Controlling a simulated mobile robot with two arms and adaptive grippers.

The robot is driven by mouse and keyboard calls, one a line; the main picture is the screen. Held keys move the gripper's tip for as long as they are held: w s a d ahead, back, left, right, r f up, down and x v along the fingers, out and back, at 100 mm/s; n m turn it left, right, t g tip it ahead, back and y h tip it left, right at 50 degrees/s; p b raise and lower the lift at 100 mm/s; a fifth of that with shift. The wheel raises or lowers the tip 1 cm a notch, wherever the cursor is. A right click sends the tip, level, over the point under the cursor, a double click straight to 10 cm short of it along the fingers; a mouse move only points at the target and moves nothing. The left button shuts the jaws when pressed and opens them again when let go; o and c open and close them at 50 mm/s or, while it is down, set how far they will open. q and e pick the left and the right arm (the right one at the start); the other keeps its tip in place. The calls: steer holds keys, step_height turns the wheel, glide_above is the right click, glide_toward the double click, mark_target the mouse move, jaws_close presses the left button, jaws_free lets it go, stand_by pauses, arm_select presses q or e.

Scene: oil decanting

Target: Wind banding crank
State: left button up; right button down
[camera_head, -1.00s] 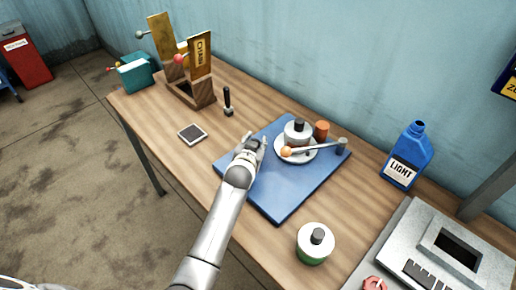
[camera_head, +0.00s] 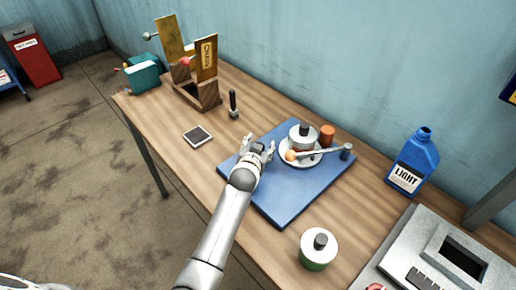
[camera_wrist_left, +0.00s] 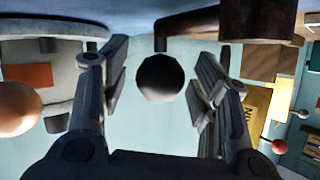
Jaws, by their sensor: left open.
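My left gripper (camera_head: 259,147) is open above the left part of the blue mat (camera_head: 284,206). In the left wrist view, a dark round knob (camera_wrist_left: 160,78) on a short dark stem sits between its two spread fingers, with gaps on both sides. The stem meets a dark arm (camera_wrist_left: 190,20) that runs to a brown cylinder (camera_wrist_left: 262,20). In the head view the gripper hides this knob. To its right is a white round plate (camera_head: 316,160) carrying a white pot (camera_head: 302,141) with a dark top. My right gripper is out of view.
A green-and-white jar (camera_head: 317,254), blue bottle (camera_head: 413,165) and grey machine (camera_head: 442,255) lie to the right. A wooden stand (camera_head: 206,96) and teal box (camera_head: 142,76) are left.

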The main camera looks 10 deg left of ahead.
arm_select(q)
steer(key=v, duration=1.2)
steer(key=shift+f, duration=0.1)
stand_by(0.7)
